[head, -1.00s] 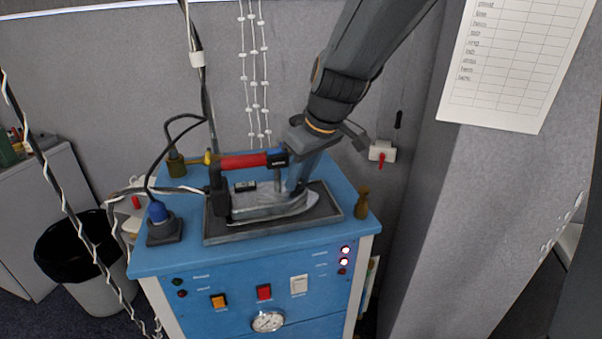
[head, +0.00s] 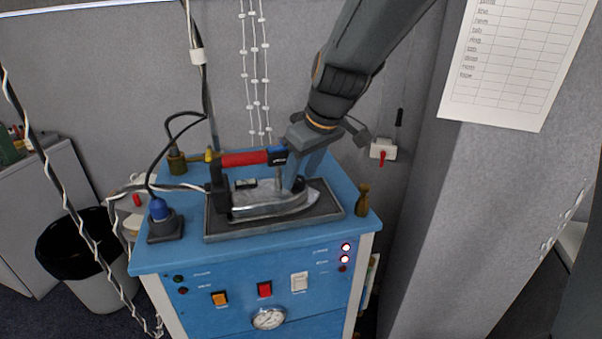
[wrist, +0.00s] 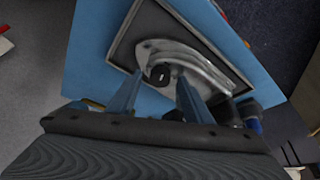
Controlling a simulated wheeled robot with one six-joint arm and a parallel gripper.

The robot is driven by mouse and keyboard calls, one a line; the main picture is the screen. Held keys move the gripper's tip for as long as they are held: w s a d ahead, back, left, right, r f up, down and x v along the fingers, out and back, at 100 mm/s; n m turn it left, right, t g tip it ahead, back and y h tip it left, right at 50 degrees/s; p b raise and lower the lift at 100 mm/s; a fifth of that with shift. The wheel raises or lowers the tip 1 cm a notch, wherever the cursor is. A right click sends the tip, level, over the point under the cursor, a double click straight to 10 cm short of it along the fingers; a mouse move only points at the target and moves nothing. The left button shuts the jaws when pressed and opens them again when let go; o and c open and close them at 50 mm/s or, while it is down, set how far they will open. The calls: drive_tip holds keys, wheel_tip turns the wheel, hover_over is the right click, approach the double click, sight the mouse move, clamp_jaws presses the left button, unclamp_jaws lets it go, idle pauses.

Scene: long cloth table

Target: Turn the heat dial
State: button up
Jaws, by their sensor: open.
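The iron (head: 272,203) lies on a dark tray (head: 225,236) on top of the blue cabinet, with a red handle (head: 245,159) above it. A small dark dial with a pale mark sits on the iron's metal body; it shows in the wrist view (wrist: 159,74) and appears as a small dark knob in the head view (head: 245,184). My gripper (head: 298,186) points down over the right part of the iron. In the wrist view my gripper (wrist: 158,84) is open, and the dial appears between its two fingers. I cannot tell whether a finger touches it.
The blue cabinet (head: 215,262) carries switches, lit lamps and a gauge (head: 268,318). A brass fitting (head: 363,200) stands at its right edge. A blue-topped plug (head: 158,212) and black cable stand at the left. A grey wall and a white valve box (head: 383,150) are behind.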

drive_tip(key=b+v, duration=0.1)
drive_tip(key=v, duration=0.6)
drive_tip(key=shift+r+b, duration=0.2)
drive_tip(key=shift+b, duration=0.15)
drive_tip(key=shift+s+d, duration=0.15)
drive_tip(key=shift+f, duration=0.1)
